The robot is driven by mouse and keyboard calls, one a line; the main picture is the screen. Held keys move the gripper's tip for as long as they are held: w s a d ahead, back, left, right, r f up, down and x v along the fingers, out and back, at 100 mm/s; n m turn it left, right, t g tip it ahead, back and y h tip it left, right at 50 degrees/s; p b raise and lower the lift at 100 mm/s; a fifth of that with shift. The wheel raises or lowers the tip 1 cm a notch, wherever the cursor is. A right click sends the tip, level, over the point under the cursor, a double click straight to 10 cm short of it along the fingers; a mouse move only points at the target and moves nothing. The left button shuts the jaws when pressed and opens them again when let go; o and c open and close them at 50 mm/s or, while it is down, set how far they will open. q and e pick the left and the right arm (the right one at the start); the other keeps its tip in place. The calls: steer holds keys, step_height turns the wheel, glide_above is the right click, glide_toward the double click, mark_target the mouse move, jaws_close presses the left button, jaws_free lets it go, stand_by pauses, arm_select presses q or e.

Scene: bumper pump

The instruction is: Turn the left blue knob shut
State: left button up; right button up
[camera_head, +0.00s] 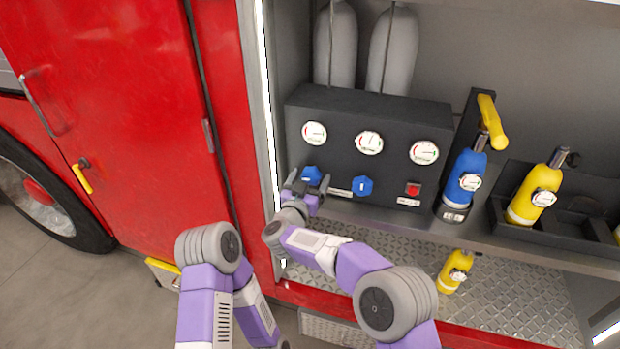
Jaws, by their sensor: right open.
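The left blue knob (312,173) is on the lower front of a black gauge panel (330,108), below the leftmost gauge. My right gripper (308,181) is open in front of this knob, with one finger toward each side of it. The gripper hides the knob's lower part, and I cannot tell whether the fingers touch it. The right blue knob (362,186) stands clear to the right of the gripper. My left arm is at the lower left, with its gripper out of view.
Three round gauges (369,142) and a red switch (413,188) are on the panel. A blue bottle (463,180) and a yellow bottle (531,195) stand to the right. The red truck door (120,120) is at left. The shelf edge (420,226) runs below the panel.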

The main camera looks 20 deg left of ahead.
steer(key=shift+s, duration=0.1)
steer(key=shift+c, duration=1.1)
steer(key=c, duration=0.8)
steer(key=shift+c, duration=0.2)
